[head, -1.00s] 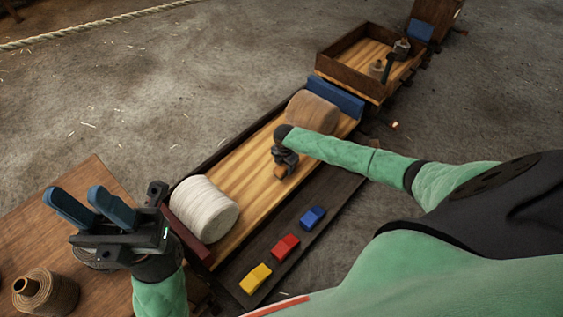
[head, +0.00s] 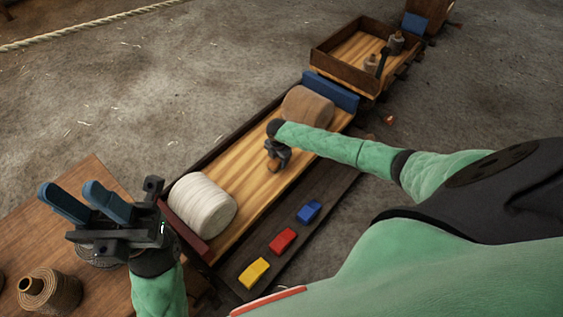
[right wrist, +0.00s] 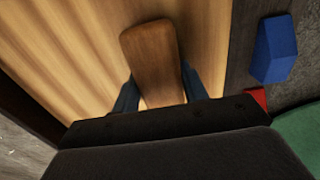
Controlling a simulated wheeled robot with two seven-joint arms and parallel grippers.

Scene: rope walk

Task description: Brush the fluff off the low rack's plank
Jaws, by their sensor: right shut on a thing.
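The low rack's plank (head: 233,176) is a pale striped board, running from a white spool (head: 203,205) to a tan wooden roll (head: 307,107). My right gripper (head: 277,158) is over the middle of the plank, shut on a brown wooden brush (head: 272,167). The brush's rounded wooden back (right wrist: 152,55) shows between the blue fingers in the right wrist view and hides the plank under it. I cannot tell whether its bristles touch the plank. No fluff can be made out on the visible plank. My left gripper (head: 72,190) is open and empty over the wooden table.
A dark side ledge holds a yellow block (head: 254,273), a red block (head: 283,240) and a blue block (head: 309,211). The wooden table (head: 90,185) at left carries a rope spool (head: 48,292). A tray (head: 345,73) with small spools stands beyond. Bare floor lies left of the rack.

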